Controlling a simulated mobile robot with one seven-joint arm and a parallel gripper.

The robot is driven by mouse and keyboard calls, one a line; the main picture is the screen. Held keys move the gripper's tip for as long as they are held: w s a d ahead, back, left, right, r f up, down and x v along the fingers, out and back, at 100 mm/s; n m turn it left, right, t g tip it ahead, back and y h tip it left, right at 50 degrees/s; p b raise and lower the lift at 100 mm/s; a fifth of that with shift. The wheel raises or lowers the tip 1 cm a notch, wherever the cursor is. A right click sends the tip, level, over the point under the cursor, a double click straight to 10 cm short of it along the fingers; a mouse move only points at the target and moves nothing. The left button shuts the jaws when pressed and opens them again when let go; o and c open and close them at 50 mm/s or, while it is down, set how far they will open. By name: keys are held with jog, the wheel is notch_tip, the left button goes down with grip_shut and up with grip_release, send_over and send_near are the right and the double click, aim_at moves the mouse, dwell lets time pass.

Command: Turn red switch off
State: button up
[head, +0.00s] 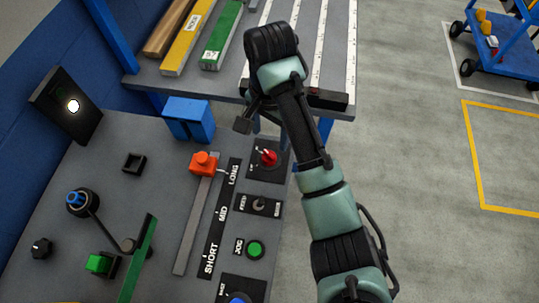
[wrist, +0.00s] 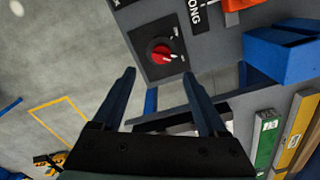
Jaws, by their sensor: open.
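The red switch (head: 268,157) is a red rotary knob on a black square plate near the panel's far right corner. In the wrist view the red switch (wrist: 160,54) shows a pale pointer mark aimed toward the lower right; the small white labels around it are too small to read. My gripper (head: 260,118) is above the panel's far edge, just beyond the switch in the head view. In the wrist view my gripper (wrist: 159,76) has its two fingers spread apart, empty, with the switch visible beyond and between the tips. No contact with the knob shows.
An orange-red slider (head: 204,163) sits left of the switch. A toggle (head: 259,205) and a green button (head: 255,249) lie nearer. A blue block (head: 188,119) stands at the panel's far edge. A table with coloured bars (head: 222,38) is behind. Open floor lies right.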

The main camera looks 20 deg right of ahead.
aim_at(269, 154)
notch_tip(269, 154, down, 10)
jog(key=b, duration=0.4)
jog(key=shift+w+r+b, duration=0.1)
jog(key=shift+w+b, duration=0.05)
jog(key=shift+b, duration=0.15)
grip_shut()
